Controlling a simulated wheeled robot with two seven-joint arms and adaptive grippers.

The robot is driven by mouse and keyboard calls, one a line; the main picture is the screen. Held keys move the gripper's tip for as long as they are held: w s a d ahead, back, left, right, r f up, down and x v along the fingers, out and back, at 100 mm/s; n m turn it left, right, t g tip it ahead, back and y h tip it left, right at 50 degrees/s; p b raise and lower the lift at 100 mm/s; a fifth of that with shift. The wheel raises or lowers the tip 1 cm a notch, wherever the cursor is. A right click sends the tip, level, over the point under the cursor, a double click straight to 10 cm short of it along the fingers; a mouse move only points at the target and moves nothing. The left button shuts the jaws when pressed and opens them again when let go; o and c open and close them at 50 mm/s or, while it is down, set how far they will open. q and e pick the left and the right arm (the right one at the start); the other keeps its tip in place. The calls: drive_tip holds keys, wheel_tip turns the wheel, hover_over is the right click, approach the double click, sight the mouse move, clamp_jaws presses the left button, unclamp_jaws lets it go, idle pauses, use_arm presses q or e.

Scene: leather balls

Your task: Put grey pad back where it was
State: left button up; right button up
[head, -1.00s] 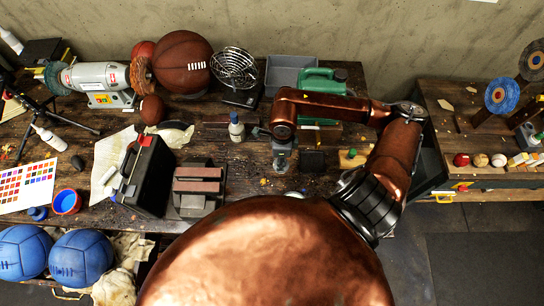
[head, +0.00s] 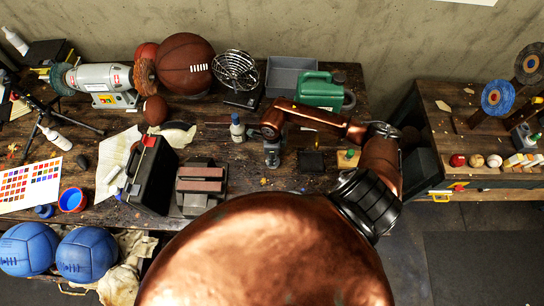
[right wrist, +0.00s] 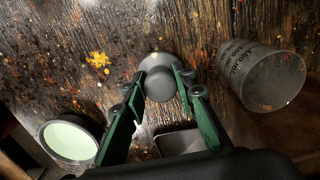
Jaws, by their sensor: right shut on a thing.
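The grey pad (right wrist: 158,72) looks like a small round grey piece in the right wrist view. It sits between the fingertips of my right gripper (right wrist: 160,84), which is shut on it, over the dark, paint-spotted bench top. The lower part of the pad is hidden by the fingers. In the head view my right gripper (head: 272,157) points down over the middle of the workbench (head: 270,183), right of a small white-labelled bottle. The pad cannot be made out there. I cannot tell whether it touches the bench. My left gripper is not in view.
A clear printed cup (right wrist: 268,78) and a pale-green-topped round container (right wrist: 70,140) flank the gripper. A dark square block (head: 311,162) lies just right of it. The bottle (head: 237,130) and green can (head: 320,92) stand nearby. Some bare bench lies in front.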

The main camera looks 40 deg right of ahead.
drive_tip(key=shift+f, duration=0.1)
drive_tip(key=o, duration=1)
wheel_tip(320, 180, up, 12)
drive_tip(key=b, duration=0.2)
drive_tip(key=shift+b, duration=0.3)
